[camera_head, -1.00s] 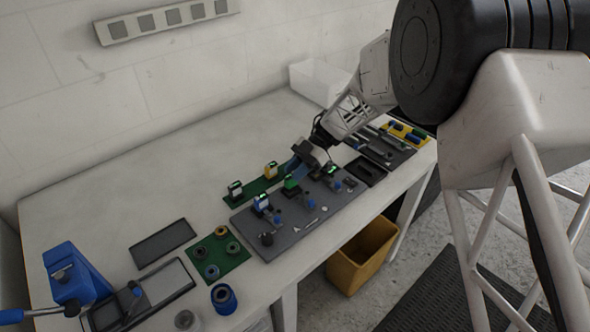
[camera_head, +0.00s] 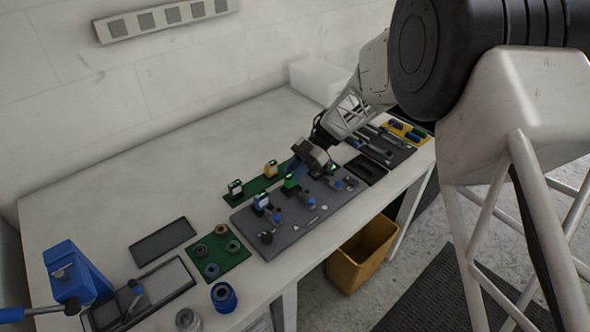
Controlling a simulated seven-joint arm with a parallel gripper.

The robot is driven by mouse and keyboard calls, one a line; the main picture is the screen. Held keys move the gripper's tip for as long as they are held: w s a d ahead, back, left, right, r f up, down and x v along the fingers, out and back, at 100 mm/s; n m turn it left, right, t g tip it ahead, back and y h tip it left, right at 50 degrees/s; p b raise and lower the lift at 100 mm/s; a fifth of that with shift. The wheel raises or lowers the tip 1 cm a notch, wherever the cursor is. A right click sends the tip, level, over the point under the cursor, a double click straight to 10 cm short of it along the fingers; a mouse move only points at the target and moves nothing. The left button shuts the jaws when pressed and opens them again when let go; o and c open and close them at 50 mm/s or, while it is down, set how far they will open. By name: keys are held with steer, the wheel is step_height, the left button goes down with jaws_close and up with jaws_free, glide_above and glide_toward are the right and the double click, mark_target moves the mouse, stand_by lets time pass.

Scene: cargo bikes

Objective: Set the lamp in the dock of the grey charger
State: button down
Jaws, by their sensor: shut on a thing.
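My gripper (camera_head: 314,158) is low over the far right part of a dark grey board (camera_head: 272,237) on the bench. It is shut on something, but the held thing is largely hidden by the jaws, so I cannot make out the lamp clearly. Small upright units stand on the board: a blue and white one (camera_head: 262,202) and a green one (camera_head: 290,183). I cannot tell which unit is the grey charger. A green glow shows just beside the gripper, and the board is partly hidden there.
A green strip behind the board carries a white unit (camera_head: 236,188) and a yellow unit (camera_head: 270,169). A green mat with several rings (camera_head: 222,229), a blue vise (camera_head: 68,272) and a yellow bin (camera_head: 362,254) stand around. The back left of the bench is clear.

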steer(key=c, duration=0.8)
jaws_free()
steer(key=shift+c, duration=0.2)
steer(key=shift+w+d, duration=0.1)
steer(key=v, duration=0.7)
steer(key=shift+w+d, duration=0.2)
steer(key=shift+r, duration=0.15)
